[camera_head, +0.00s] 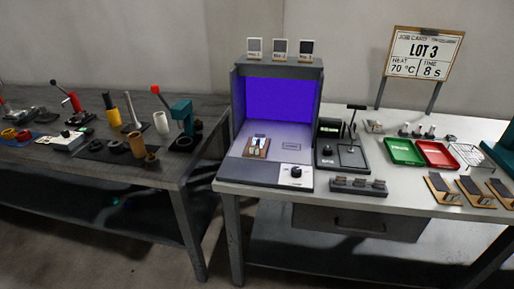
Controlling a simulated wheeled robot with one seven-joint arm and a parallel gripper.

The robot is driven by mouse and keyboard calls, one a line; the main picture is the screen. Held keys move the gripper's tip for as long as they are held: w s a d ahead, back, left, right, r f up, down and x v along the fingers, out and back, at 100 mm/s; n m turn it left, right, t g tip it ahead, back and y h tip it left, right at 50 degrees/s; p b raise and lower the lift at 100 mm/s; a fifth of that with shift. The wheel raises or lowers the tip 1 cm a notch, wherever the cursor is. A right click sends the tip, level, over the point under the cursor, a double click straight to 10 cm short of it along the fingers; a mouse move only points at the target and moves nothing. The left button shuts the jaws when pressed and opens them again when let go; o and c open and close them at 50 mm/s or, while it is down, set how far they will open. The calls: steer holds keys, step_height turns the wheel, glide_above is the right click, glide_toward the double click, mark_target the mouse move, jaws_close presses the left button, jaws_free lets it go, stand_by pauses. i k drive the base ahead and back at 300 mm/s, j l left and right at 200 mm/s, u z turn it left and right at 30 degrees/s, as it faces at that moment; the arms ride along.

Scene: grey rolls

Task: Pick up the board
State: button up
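My gripper is not in view. Several small things look like boards, and I cannot tell which one the task names. A small brown board (256,147) with pale pieces on it lies on the floor of the grey booth (236,103) with the violet-lit back. Similar brown boards with dark tops lie at the right edge of the table: one (440,188), another (474,191) and a third (503,193) partly cut off by the frame. A job card board (424,54) reading LOT 3 stands upright on legs at the back right.
A green tray (404,152) and a red tray (436,155) sit on the right table (405,205). A black stand (341,154) and a grey rack (357,187) are beside the booth. Tools crowd the left bench (160,177); a gap separates the tables.

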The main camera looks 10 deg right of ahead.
mark_target(257, 143)
steer(key=i+j+z, duration=0.1)
steer(key=j, duration=0.25)
steer(key=i+j+z, duration=0.15)
steer(key=i+j, duration=0.15)
steer(key=i+j+z, duration=0.1)
steer(key=j, duration=0.4)
steer(key=i+j+z, duration=0.15)
steer(key=j, duration=0.25)
steer(key=i+j+z, duration=0.1)
steer(key=j, duration=0.35)
steer(key=i+j+z, duration=0.1)
steer(key=j, duration=0.35)
steer(key=i+j+z, duration=0.15)
steer(key=j, duration=0.3)
steer(key=i+j+z, duration=0.1)
steer(key=j, duration=0.35)
